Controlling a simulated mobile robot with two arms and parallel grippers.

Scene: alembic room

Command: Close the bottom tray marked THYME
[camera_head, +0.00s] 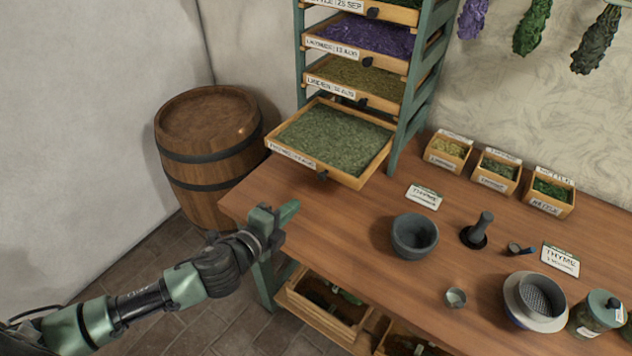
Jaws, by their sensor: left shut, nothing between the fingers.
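The bottom tray (335,140) of the green drying rack (398,125) is pulled out toward me, sticking out well past the trays above it. It is a wooden frame full of green herb, with a white label on its front and a small dark knob (323,174). The label's writing is small and hard to read. My left gripper (287,213) is shut and empty. It is in front of and below the tray's front edge, near the table's left end, apart from the tray. My right gripper is not in view.
A barrel (208,150) stands left of the rack. Crates (325,312) are under the table.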

